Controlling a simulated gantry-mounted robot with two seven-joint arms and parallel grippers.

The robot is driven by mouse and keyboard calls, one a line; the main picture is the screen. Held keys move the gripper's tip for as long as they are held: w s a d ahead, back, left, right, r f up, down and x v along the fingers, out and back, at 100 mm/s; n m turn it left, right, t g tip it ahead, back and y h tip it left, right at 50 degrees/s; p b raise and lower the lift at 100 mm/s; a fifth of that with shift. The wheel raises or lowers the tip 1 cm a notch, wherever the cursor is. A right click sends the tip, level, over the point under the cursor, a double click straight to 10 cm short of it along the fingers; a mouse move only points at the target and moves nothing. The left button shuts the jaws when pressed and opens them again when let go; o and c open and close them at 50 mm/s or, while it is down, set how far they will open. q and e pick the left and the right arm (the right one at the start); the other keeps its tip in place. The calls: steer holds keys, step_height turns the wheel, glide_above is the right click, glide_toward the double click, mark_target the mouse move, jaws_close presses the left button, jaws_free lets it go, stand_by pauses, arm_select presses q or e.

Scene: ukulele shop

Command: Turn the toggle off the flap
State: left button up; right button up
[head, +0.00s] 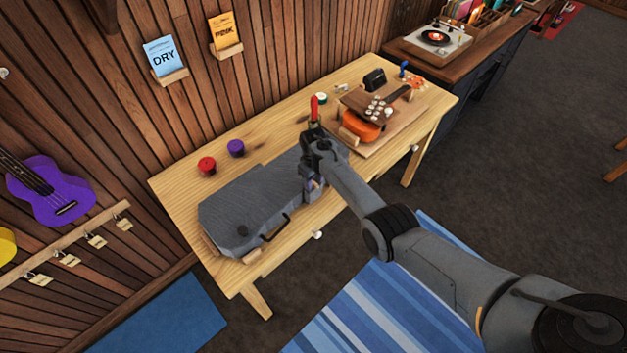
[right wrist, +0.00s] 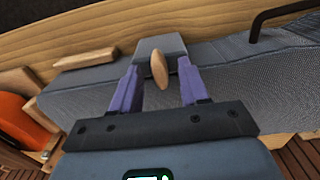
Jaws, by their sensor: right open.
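A grey fabric ukulele case (head: 250,212) lies on the wooden bench, and its side fills much of the right wrist view (right wrist: 240,75). The toggle (right wrist: 159,68) is a small wooden oval in front of the grey flap (right wrist: 148,44). Its long side runs nearly up and down in that view. My right gripper (head: 313,184) is at the right end of the case. Its purple fingers stand open on either side of the toggle, with a visible gap on both sides. In the head view, my gripper and arm hide the toggle and flap. My left gripper is out of view.
The wooden bench (head: 272,132) holds a red jar (head: 207,165) and a purple jar (head: 236,148) behind the case. A board with an orange ukulele (head: 361,126) lies to the right. A black handle (head: 276,228) sticks out from the case front.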

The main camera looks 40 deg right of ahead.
jaws_close()
